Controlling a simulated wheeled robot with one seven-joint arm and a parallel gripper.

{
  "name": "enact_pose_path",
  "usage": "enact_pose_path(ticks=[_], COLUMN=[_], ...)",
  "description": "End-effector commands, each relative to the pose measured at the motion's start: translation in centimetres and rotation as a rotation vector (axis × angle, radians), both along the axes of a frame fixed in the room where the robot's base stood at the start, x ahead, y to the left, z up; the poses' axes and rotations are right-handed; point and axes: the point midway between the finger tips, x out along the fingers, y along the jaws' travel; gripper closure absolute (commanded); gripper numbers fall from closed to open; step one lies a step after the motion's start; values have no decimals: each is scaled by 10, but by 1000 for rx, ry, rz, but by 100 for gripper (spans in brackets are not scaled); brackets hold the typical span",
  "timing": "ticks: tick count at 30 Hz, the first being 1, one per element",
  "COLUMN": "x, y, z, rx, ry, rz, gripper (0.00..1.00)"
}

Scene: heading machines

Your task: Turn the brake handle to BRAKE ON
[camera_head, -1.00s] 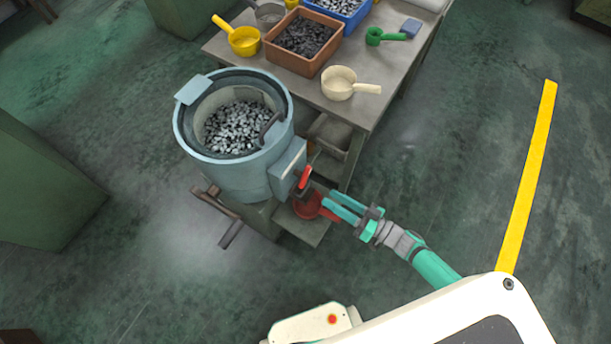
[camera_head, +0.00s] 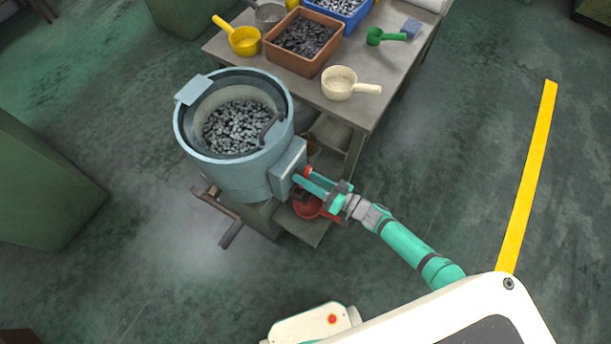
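The blue-grey drum machine (camera_head: 262,172) stands left of centre, with metal pieces in its open top. A box (camera_head: 288,168) is fixed on its right side. The red brake handle (camera_head: 308,171) is at this box; only its upper end shows above my fingers, and the rest is hidden. My gripper (camera_head: 303,180) has its teal fingers at the handle, with the tips close to the box. I cannot tell whether the fingers touch or clasp the handle. No BRAKE ON marking can be read.
A red bowl-like thing (camera_head: 306,208) sits below my gripper on a low stand. A crank (camera_head: 231,232) sticks out at the machine's lower left. The table (camera_head: 372,108) behind holds a brown bin (camera_head: 294,62) and scoops. Floor to the right is clear.

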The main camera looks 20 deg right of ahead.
Motion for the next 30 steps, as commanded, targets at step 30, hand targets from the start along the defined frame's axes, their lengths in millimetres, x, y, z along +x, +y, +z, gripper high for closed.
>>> enact_pose_path(ticks=[30], x=[3], y=[2], z=[0], rx=[-78], ry=[-62], rz=[-2], gripper=[100])
